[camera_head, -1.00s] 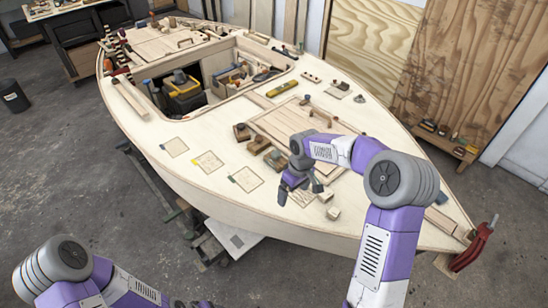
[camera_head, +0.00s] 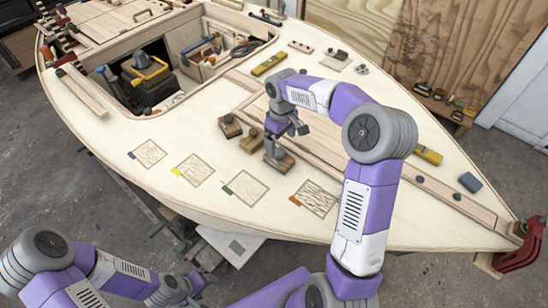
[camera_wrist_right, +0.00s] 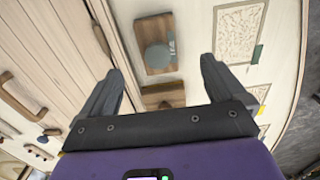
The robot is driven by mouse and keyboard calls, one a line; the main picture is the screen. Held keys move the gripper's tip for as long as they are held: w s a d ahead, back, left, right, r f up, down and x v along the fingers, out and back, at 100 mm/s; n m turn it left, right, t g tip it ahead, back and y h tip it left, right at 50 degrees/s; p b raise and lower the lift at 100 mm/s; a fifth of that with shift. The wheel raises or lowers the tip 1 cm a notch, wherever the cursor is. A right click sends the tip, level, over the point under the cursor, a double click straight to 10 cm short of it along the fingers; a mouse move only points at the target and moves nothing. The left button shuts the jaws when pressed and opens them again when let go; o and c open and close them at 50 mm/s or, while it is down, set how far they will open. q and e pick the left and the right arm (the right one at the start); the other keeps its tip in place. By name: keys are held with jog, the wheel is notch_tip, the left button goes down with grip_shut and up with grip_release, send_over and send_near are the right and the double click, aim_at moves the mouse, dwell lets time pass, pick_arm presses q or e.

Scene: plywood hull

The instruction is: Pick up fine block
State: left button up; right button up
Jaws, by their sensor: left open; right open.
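Several small wooden blocks stand in a row on the pale deck: a left one (camera_head: 230,127), a middle one (camera_head: 252,141) and a near one (camera_head: 281,162). I cannot tell by marking which is the fine block. My right gripper (camera_head: 287,131) is open and empty just above the near block, partly hiding it. In the right wrist view its open fingers (camera_wrist_right: 160,70) point toward a wooden block with a grey round top (camera_wrist_right: 157,56), with another block (camera_wrist_right: 163,96) closer to the palm. My left gripper (camera_head: 180,290) is low at the left, away from the blocks.
Marked square patches with coloured tabs (camera_head: 245,187) lie along the deck's near side. A yellow level (camera_head: 269,64) lies behind the blocks. An open hatch (camera_head: 185,80) holds tools. A red clamp (camera_head: 525,245) grips the bow at right.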

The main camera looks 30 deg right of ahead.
aim_at(279, 151)
jog(key=shift+w+f+b, duration=0.25)
jog(key=shift+w+f, duration=0.05)
jog(key=shift+f, duration=0.3)
jog(key=shift+w+f+b, duration=0.2)
jog(key=shift+w+f, duration=0.05)
jog(key=shift+f, duration=0.3)
notch_tip(279, 151, down, 2)
jog(key=shift+s+f+b, duration=0.1)
jog(key=shift+s+b, duration=0.05)
jog(key=shift+b, duration=0.2)
notch_tip(279, 151, down, 5)
jog(key=shift+d+r+b, duration=0.1)
jog(key=shift+b, duration=0.9)
pick_arm(q)
jog(key=f, duration=0.2)
jog(key=w+f, duration=0.1)
jog(key=f, duration=0.1)
jog(key=shift+f, duration=0.15)
pick_arm(e)
jog(key=shift+w+r, duration=0.1)
jog(key=shift+w, duration=0.1)
jog(key=c, duration=1.3)
jog(key=shift+o, duration=0.2)
notch_tip(279, 151, up, 10)
jog(key=p, duration=0.3)
pick_arm(q)
notch_tip(279, 151, up, 3)
jog(key=shift+r, duration=0.15)
